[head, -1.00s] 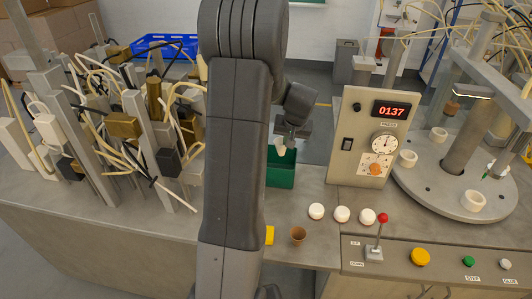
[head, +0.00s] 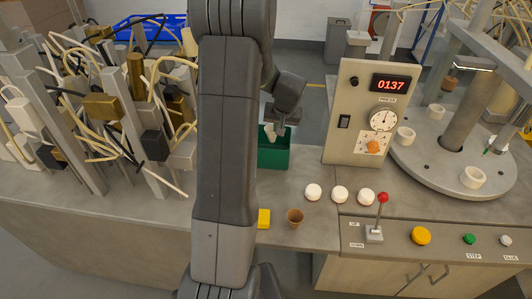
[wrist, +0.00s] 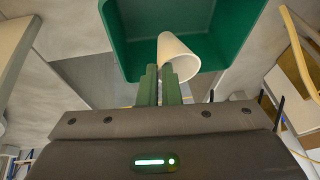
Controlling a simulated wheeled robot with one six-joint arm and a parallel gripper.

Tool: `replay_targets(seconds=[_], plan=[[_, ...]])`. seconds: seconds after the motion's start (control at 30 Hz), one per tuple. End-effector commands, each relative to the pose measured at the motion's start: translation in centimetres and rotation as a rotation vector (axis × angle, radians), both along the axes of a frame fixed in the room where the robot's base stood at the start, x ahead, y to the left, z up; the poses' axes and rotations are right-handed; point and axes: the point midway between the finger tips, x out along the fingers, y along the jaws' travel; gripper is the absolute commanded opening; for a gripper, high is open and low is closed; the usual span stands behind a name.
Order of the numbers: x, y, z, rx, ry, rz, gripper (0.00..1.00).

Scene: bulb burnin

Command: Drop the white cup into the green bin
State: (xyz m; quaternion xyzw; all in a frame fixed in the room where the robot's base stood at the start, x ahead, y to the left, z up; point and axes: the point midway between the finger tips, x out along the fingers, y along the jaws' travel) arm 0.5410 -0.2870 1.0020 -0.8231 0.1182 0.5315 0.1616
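The white cup (head: 269,131) hangs tilted under my gripper (head: 279,117), over the green bin (head: 274,158) in the head view. In the wrist view the cup (wrist: 180,54) shows at the tips of my gripper's green fingers (wrist: 160,78). The fingers are close together and appear shut on the cup's wall; the exact contact is partly hidden. The green bin (wrist: 130,40) opens beyond the cup in the wrist view. In the head view my arm hides part of the bin's left side.
A brown cup (head: 295,219), a yellow block (head: 264,219) and three white round pieces (head: 340,194) sit on the bench in front of the bin. A panel (head: 347,145) with a red display stands right of the bin. Posts and cables crowd the left.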

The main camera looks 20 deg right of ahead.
Motion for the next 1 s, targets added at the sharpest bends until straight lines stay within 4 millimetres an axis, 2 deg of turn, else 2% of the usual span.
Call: replay_targets(seconds=[0.2, 0.33, 0.37, 0.73, 0.87, 1.0], plan=[[0.0, 0.0, 0.0, 0.0, 0.0, 0.0, 0.0], [0.0, 0.0, 0.0, 0.0, 0.0, 0.0, 0.27], [0.0, 0.0, 0.0, 0.0, 0.0, 0.0, 0.29], [-0.2, 0.0, 0.4, -0.001, -0.002, 0.0, 0.29], [-0.7, 0.0, 1.7, -0.002, -0.004, 0.0, 0.29], [-1.7, 0.0, 3.9, -0.003, -0.005, -0.001, 0.29]])
